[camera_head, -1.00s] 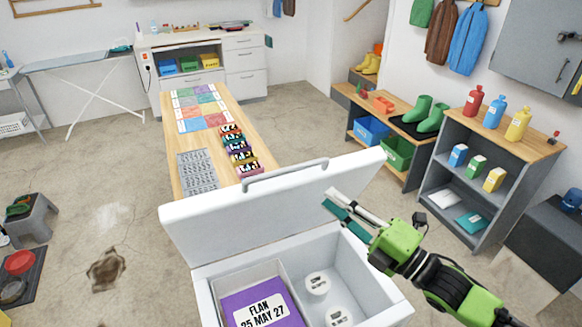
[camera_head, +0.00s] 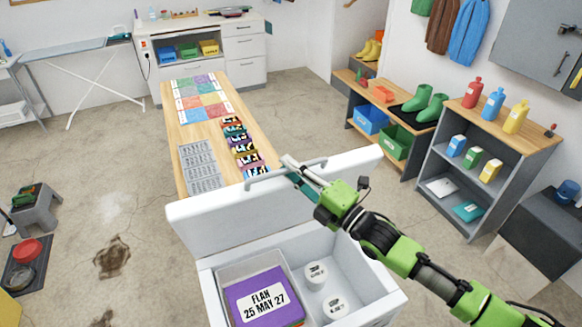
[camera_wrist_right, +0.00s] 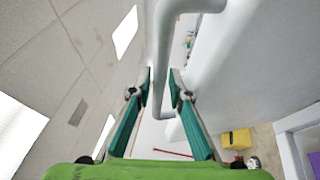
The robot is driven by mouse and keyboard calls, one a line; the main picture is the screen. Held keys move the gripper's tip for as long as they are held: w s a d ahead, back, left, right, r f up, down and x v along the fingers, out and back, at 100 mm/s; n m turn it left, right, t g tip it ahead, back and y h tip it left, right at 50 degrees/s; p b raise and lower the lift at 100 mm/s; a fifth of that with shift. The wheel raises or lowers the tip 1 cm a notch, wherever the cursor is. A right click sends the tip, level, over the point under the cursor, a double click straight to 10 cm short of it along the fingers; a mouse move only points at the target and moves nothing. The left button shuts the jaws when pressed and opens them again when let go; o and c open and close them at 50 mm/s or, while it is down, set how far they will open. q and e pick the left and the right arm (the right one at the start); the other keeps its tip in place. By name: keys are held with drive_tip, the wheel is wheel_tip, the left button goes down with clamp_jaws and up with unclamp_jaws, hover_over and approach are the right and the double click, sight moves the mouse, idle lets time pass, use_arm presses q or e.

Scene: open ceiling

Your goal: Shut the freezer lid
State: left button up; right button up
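The white chest freezer (camera_head: 214,283) is at the bottom middle in the head view. Its lid (camera_head: 225,222) stands raised, exposing the inside. A grey bar handle (camera_head: 262,179) runs along the lid's top edge, and it also shows close up in the right wrist view (camera_wrist_right: 161,60). My right gripper (camera_head: 290,166) is at the right part of this handle. In the right wrist view, my right gripper (camera_wrist_right: 161,76) has its teal fingers apart, with the handle bar in line with the gap. I cannot tell whether they touch it. My left gripper is not in view.
Inside the freezer are a purple box labelled FLAN (camera_head: 262,298) and white tubs (camera_head: 316,275). A wooden table (camera_head: 226,110) with cards and small boxes stands just behind the lid. Shelves (camera_head: 478,160) stand at right. Floor at left is mostly clear.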

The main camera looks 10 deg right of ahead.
clamp_jaws()
drive_tip(key=shift+f, duration=0.1)
drive_tip(key=s+d+f+n+t+y+b, duration=0.1)
drive_tip(key=s+d+f+n+y+b, duration=0.1)
drive_tip(key=s+f+b, duration=0.6)
drive_tip(key=s+d+f+n+t+y+b, duration=0.1)
drive_tip(key=s+d+f+n+y+b, duration=0.2)
drive_tip(key=s+f+b, duration=0.5)
drive_tip(key=s+d+y+b, duration=0.1)
drive_tip(key=s+b, duration=0.3)
drive_tip(key=b, duration=0.4)
drive_tip(key=shift+s+d+t, duration=0.3)
drive_tip(key=shift+s+d, duration=0.1)
drive_tip(key=shift+y, duration=0.3)
